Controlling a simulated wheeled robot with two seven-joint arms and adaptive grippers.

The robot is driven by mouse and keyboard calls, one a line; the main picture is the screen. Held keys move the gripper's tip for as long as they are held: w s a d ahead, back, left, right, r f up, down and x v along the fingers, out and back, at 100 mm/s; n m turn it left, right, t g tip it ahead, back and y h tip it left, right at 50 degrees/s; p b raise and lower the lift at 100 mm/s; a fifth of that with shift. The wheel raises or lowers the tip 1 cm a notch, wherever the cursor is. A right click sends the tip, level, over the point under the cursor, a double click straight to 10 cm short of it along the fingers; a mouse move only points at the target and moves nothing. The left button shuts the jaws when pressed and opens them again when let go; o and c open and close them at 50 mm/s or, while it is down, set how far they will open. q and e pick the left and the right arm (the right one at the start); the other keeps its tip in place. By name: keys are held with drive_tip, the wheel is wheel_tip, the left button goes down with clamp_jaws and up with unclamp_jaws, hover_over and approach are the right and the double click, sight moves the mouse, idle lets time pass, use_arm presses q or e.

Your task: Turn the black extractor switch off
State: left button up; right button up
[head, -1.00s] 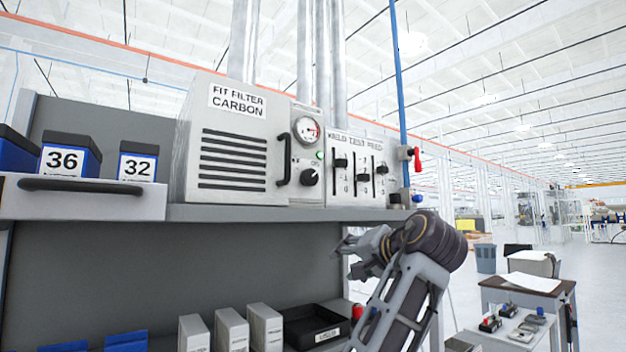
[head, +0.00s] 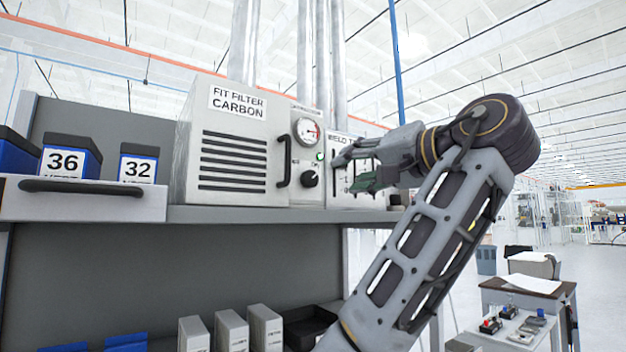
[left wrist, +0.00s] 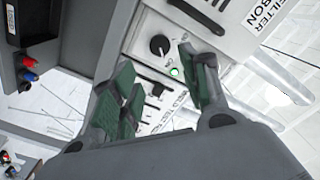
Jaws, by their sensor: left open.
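The black extractor switch (head: 310,179) is a round knob with a white mark on the front panel of the filter unit (head: 232,159). It sits right of a black handle and below a round gauge. A small green lamp (head: 320,156) glows above it. In the left wrist view the knob (left wrist: 159,45) shows just beyond the fingertips, between their lines. My left gripper (head: 347,170) is open and empty, right of the knob, in front of the weld test feed panel. Its green-padded fingers also show in the left wrist view (left wrist: 157,66). They look apart from the knob.
The weld test feed panel (head: 341,146) with sliders stands right of the knob, partly hidden by my gripper. The shelf (head: 260,214) runs below both units. A black handle (head: 283,160) sticks out left of the knob. Numbered blue boxes (head: 71,157) stand farther left.

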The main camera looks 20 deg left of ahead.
sight(312, 179)
use_arm(q)
drive_tip(key=shift+w+a, duration=0.1)
drive_tip(key=shift+a, duration=0.05)
drive_tip(key=shift+p+x, duration=1.85)
drive_tip(key=shift+x, duration=3)
drive_tip(key=shift+p+x, duration=0.6)
drive_tip(key=shift+x, duration=1.35)
drive_tip(key=shift+c, duration=0.2)
drive_tip(key=c, duration=0.7)
